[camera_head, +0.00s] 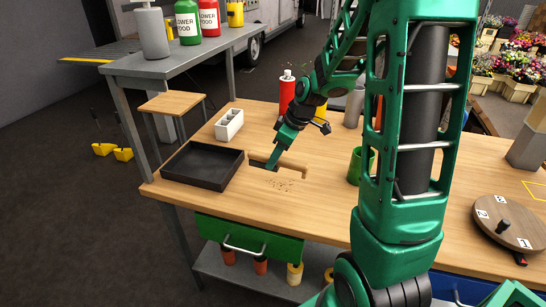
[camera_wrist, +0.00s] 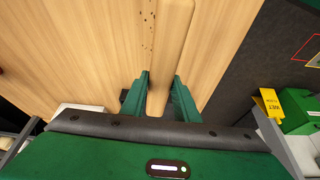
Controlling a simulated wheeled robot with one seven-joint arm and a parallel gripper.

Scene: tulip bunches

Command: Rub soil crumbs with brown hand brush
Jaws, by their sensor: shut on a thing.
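My gripper (camera_head: 274,160) is low over the wooden table, shut on the brown hand brush (camera_head: 294,168). In the wrist view, the brush's long light-brown body (camera_wrist: 172,40) runs between my green fingers (camera_wrist: 161,85) and away from them. The bristles cannot be made out. The soil crumbs (camera_head: 284,186) are small dark specks on the tabletop, just in front of the brush in the head view. In the wrist view the crumbs (camera_wrist: 148,35) lie close along the brush's left side. Whether the brush touches the table is unclear.
A black tray (camera_head: 202,184) sits at the table's left end, with a white compartment box (camera_head: 229,124) behind it. A red bottle (camera_head: 286,92) stands behind my gripper, and a green cup (camera_head: 355,166) stands to the right. A round wooden board (camera_head: 508,226) lies far right.

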